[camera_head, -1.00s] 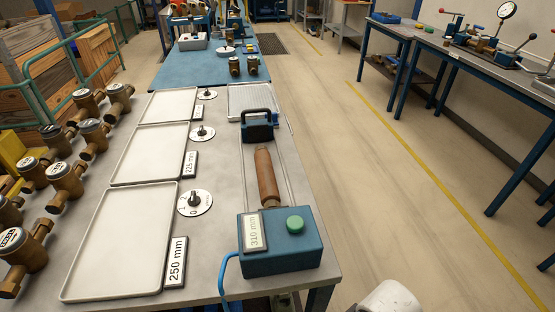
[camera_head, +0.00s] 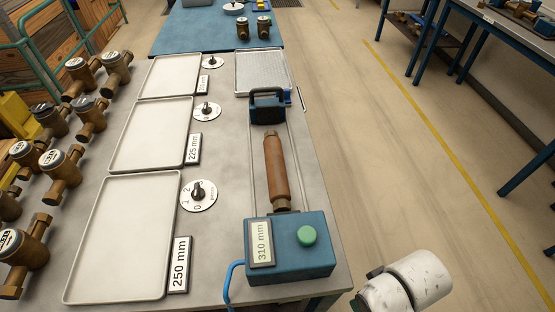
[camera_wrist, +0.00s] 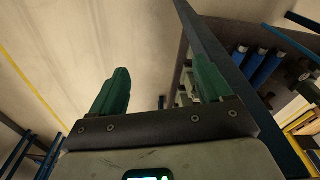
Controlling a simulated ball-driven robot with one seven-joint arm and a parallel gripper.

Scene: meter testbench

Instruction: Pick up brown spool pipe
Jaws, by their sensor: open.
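The brown spool pipe (camera_head: 276,168) lies lengthwise in the test fixture on the bench, between the blue block with the green button (camera_head: 290,246) and the dark clamp at the far end (camera_head: 266,105). Two thin rods run along its sides. My gripper shows in the wrist view (camera_wrist: 158,95), its two green fingers apart with nothing between them. The pipe is not in the wrist view. In the head view only a white part of my arm shows at the bottom right, off the bench's right edge.
Left of the fixture are white trays (camera_head: 118,240), rotary dials (camera_head: 198,195) and length signs (camera_head: 180,264). Several brass meters (camera_head: 62,172) stand at the far left. A blue hose (camera_head: 231,280) hangs at the front. The floor right of the bench (camera_head: 400,180) is clear.

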